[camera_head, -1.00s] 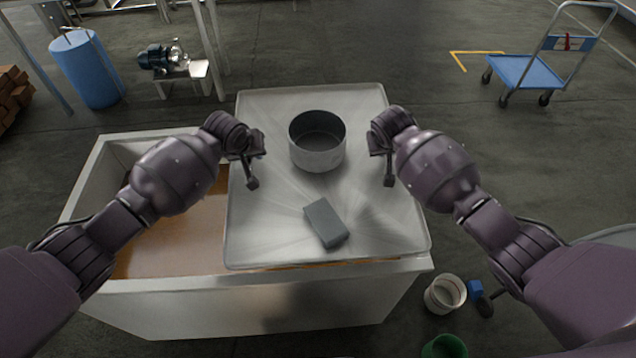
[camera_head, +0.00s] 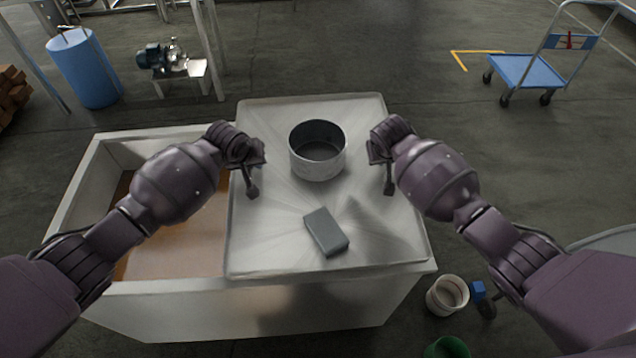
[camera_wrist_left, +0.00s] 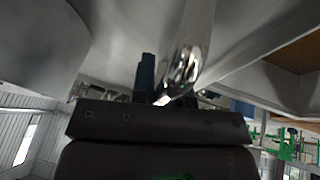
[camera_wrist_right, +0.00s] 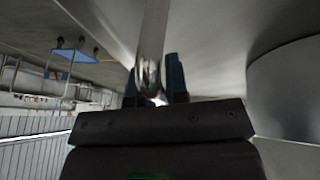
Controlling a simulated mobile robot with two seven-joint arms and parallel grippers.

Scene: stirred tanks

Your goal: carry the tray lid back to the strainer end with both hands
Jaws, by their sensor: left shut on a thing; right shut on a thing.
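The tray lid (camera_head: 275,225) is a wide, light metal sheet with a raised rim. It covers the right part of a white-walled tank (camera_head: 200,310); its near edge overlaps the tank's front rim. I cannot tell whether it rests on the tank. My left gripper (camera_head: 252,188) and right gripper (camera_head: 388,185) are over the lid, either side of a pot. In the left wrist view the jaws (camera_wrist_left: 165,85) are shut at a shiny metal bar of the lid; the right wrist view shows the same at its jaws (camera_wrist_right: 155,85). I cannot make out the strainer.
The steel pot (camera_head: 317,165) and a grey block (camera_head: 326,232) sit on the lid. The tank's left part is open, with a brown inside (camera_head: 180,250). A white bucket (camera_head: 447,296) and green bucket (camera_head: 447,347) stand at the right. A blue trolley (camera_head: 525,70) is far off.

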